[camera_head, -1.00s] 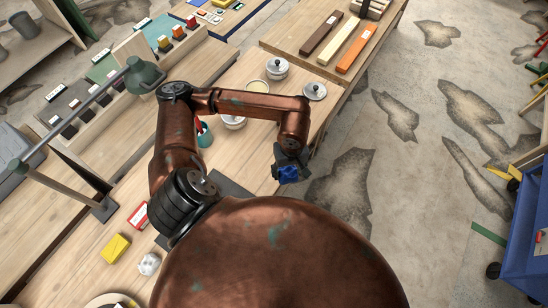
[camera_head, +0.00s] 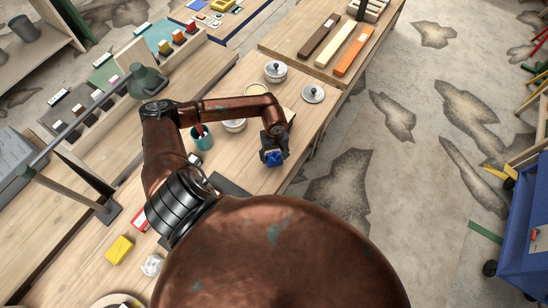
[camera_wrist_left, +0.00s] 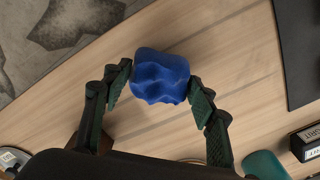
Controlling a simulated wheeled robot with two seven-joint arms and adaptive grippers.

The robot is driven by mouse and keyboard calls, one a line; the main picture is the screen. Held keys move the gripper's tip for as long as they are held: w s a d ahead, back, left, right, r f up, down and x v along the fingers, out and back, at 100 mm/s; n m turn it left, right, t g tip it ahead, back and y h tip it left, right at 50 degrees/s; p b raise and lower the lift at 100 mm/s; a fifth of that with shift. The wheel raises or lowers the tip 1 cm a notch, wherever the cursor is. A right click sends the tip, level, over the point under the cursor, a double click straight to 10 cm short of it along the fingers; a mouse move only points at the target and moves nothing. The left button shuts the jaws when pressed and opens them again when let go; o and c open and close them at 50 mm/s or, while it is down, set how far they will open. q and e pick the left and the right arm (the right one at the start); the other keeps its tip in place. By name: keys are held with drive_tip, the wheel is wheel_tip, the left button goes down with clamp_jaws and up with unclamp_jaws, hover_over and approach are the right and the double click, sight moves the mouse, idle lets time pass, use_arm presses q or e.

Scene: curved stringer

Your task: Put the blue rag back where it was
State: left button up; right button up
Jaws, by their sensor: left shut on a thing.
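The blue rag (camera_head: 274,159) is a crumpled lump held at the end of my left arm, over the wooden workbench (camera_head: 262,181) near its right edge. In the left wrist view the rag (camera_wrist_left: 160,77) sits between the two fingers of my left gripper (camera_wrist_left: 160,92), which is shut on it. Wood grain shows around the rag; whether it touches the bench I cannot tell. My right gripper is not in view.
A teal cup (camera_head: 203,139) stands on the bench left of the gripper. Lidded pots (camera_head: 276,71) (camera_head: 313,93) stand farther back. A dark mat (camera_wrist_left: 301,45) lies beside the rag in the wrist view. Bare bench lies around the gripper.

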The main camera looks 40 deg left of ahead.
sight(274, 156)
use_arm(q)
drive_tip(key=shift+f, duration=0.75)
drive_tip(key=shift+f, duration=0.1)
drive_tip(key=o, duration=1)
wheel_tip(274, 156, up, 12)
drive_tip(key=shift+r+b, duration=0.1)
drive_tip(key=shift+b, duration=0.65)
